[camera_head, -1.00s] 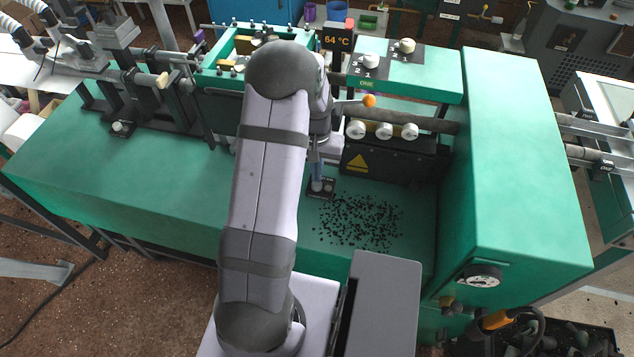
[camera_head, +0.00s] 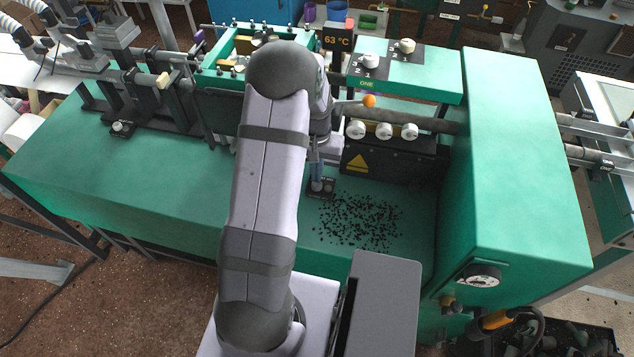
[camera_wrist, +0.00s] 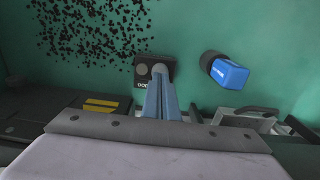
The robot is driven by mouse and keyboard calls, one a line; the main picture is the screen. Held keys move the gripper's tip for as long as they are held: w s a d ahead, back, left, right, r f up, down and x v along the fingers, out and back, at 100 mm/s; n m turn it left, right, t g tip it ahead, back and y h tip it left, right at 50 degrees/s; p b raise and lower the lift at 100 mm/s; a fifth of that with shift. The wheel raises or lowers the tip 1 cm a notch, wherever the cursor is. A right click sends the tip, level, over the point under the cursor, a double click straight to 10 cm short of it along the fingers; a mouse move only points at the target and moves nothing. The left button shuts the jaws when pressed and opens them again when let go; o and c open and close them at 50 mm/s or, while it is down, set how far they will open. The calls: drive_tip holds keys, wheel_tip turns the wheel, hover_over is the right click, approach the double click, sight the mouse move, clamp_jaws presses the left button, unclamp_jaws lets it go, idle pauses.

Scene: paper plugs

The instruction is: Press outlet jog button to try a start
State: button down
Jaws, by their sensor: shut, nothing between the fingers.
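A small black button box (camera_wrist: 141,84) with pale lettering, too small to read for certain, sits on the green bench. It also shows in the head view (camera_head: 327,191), partly behind my arm. It has round grey buttons; one (camera_wrist: 141,69) shows beside the fingertips. My gripper (camera_wrist: 160,74) is shut and empty, its two blue-grey fingers together. The fingertips are over the box's right-hand button in the wrist view and cover part of it. I cannot tell whether they touch or press it. In the head view the gripper (camera_head: 317,184) points down at the box.
Black crumbs (camera_head: 360,222) lie scattered on the bench beside the box. A blue-capped object (camera_wrist: 229,73) stands close to the fingers in the wrist view.

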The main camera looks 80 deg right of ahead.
drive_tip(key=shift+f, duration=0.25)
drive_tip(key=shift+f+b, duration=0.35)
drive_tip(key=shift+f+b, duration=0.35)
drive_tip(key=shift+f, duration=0.2)
idle(0.6)
drive_tip(key=shift+r+p, duration=1.1)
drive_tip(key=shift+r, duration=0.1)
drive_tip(key=shift+r+p, duration=1.3)
drive_tip(key=shift+r, duration=0.25)
